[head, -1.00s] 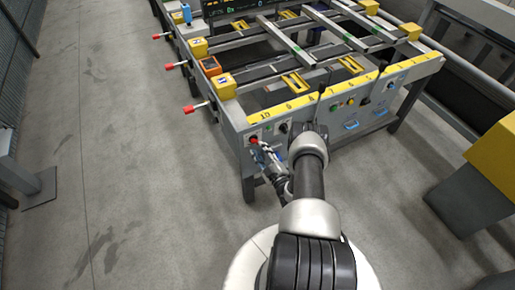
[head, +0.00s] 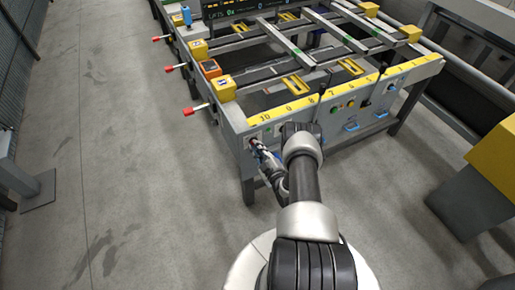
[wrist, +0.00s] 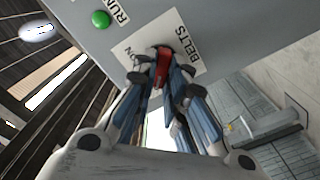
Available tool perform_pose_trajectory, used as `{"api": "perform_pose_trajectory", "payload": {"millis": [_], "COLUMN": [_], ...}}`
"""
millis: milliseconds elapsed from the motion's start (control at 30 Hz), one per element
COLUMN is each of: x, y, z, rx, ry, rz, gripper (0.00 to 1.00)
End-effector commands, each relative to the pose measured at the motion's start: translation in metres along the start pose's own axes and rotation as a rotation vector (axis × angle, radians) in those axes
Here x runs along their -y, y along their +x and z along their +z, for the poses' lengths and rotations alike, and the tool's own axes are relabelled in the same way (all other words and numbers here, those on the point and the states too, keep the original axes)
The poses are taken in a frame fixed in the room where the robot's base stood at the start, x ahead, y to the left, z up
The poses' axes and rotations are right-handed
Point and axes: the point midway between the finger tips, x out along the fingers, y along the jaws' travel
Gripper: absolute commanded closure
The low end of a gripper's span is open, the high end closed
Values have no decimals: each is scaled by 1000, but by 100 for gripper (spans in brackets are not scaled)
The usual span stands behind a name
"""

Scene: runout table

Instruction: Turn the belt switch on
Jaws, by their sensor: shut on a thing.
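The belt switch (wrist: 163,66) has a red handle on a white plate marked BELTS and ON, on the grey front panel. In the wrist view the handle points roughly up and down the picture, with ON to its left. My gripper (wrist: 164,84) is shut on the handle, one blue-and-black finger on each side. In the head view my gripper (head: 260,150) is at the left end of the table's front panel and mostly covers the switch.
A green lamp or button (wrist: 100,19) sits beside a RUN label near the switch. The runout table (head: 233,138) has more buttons and blue handles along its front to the right. A yellow-topped block (head: 497,150) stands at right. The floor at left is clear.

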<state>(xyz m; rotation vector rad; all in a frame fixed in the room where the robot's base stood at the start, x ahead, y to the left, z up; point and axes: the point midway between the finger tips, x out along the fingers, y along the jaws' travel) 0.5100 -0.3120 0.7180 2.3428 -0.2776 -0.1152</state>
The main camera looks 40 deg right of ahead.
Motion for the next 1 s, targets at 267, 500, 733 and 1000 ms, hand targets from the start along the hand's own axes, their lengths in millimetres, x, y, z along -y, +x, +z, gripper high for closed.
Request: {"api": "perform_pose_trajectory", "payload": {"millis": [267, 500, 733, 1000], "x": [0, 0, 0, -1], "y": [0, 0, 0, 0], "z": [0, 0, 1, 1], "rx": [0, 0, 1, 1], "ry": [0, 24, 133, 365], "rz": [0, 0, 0, 0], "gripper": [100, 100, 100, 100]}}
